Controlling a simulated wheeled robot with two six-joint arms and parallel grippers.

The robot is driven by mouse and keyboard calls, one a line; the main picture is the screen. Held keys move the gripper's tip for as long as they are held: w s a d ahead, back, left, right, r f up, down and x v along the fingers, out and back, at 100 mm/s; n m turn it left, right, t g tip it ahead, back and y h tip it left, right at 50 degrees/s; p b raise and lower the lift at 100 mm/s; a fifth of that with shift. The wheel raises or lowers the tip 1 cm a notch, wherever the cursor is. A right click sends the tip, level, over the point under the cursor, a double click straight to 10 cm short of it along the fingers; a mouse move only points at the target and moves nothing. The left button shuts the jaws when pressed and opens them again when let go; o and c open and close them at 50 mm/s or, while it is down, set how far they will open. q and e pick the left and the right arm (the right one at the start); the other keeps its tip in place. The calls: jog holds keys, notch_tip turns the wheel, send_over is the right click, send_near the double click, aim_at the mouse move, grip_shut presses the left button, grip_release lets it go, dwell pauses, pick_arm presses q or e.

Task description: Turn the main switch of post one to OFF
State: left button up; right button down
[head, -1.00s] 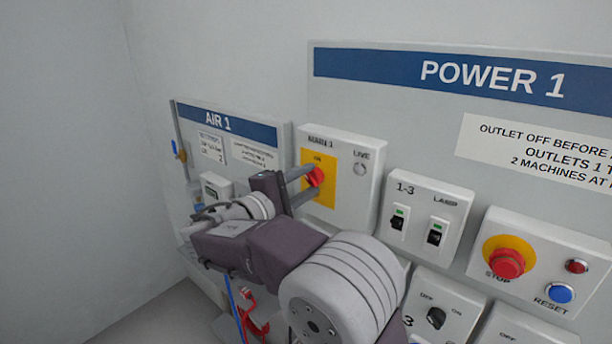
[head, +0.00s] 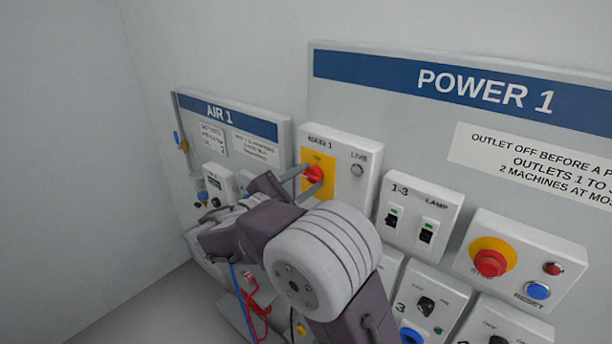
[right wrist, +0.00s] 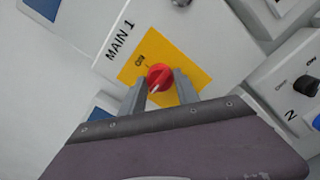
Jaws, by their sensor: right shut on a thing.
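The MAIN 1 switch is a red rotary knob (head: 313,174) on a yellow plate (head: 325,192), set in a pale box (head: 345,150) on the POWER 1 board. The knob also shows in the right wrist view (right wrist: 160,77), with a pale pointer mark on it. The word ON stands on the plate near the knob; an OFF label cannot be made out. My right gripper (head: 314,180) has its two grey fingers on either side of the knob and is shut on it. In the right wrist view the fingers (right wrist: 160,88) flank the knob. My left gripper is not in view.
Right of the switch are a LIVE lamp (head: 357,170), the 1-3 and LAMP rockers (head: 411,219), a red STOP button (head: 490,262) and a blue RESET button (head: 537,290). The AIR 1 board (head: 270,152) stands to the left. Hoses hang below my arm.

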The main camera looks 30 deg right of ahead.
dwell(0.5)
jog(key=c, duration=0.9)
grip_release()
jog(key=shift+a, duration=0.1)
jog(key=b+v, duration=0.2)
jog(key=v, duration=0.7)
jog(key=shift+s+f, duration=0.1)
